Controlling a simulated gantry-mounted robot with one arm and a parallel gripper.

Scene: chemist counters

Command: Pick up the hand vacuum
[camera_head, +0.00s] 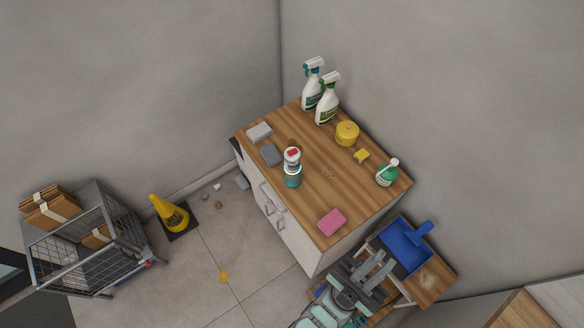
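A small upright thing with a white body, a red patch and a teal lower part (292,168) stands near the left front edge of the wooden-topped cabinet. It looks most like the hand vacuum, but it is too small to be sure. My gripper (378,266) is at the lower right, below and right of the cabinet, in front of a small wooden table. Its two grey fingers look apart with nothing between them. It is well away from the white and teal thing.
A blue dustpan-like thing (402,245) lies on the small table (432,282). A cart (95,250) and yellow cone (170,214) stand left.

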